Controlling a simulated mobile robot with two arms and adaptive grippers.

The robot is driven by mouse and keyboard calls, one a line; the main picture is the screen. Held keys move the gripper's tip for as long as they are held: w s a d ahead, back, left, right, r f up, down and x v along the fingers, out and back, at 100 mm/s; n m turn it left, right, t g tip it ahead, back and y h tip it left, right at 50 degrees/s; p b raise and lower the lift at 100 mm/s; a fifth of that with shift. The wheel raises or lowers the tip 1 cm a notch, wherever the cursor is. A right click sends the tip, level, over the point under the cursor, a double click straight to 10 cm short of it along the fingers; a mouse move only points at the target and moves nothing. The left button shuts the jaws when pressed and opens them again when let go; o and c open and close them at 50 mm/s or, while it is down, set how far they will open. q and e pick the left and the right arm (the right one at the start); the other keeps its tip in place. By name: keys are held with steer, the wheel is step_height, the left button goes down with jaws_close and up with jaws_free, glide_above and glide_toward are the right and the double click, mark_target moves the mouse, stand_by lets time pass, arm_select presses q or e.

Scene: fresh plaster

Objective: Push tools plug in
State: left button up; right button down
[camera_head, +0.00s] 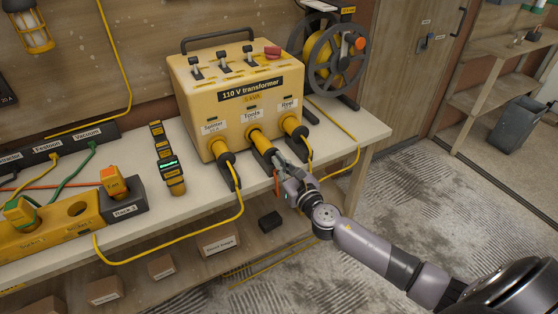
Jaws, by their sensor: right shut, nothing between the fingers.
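The yellow 110 V transformer (240,109) stands on the bench, with three labelled outlets along its front. The yellow tools plug (262,143) sits at the middle outlet, under the Tools label; I cannot tell how deep it is in. Plugs also sit at the left outlet (223,151) and at the Reel outlet (293,127). My right gripper (279,163) is shut and empty, its fingertips at the outer end of the tools plug; whether they touch is too small to tell. The gripper partly hides the plug's lower end and cable. My left gripper is out of view.
A cable reel (336,58) stands behind right of the transformer. A yellow cable (200,237) hangs over the front edge. Open floor lies right.

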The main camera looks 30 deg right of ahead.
mark_target(272, 151)
steer(key=shift+w, duration=0.25)
steer(key=w, duration=0.4)
steer(key=shift+w+a, duration=0.1)
steer(key=shift+w, duration=0.2)
steer(key=shift+r, duration=0.2)
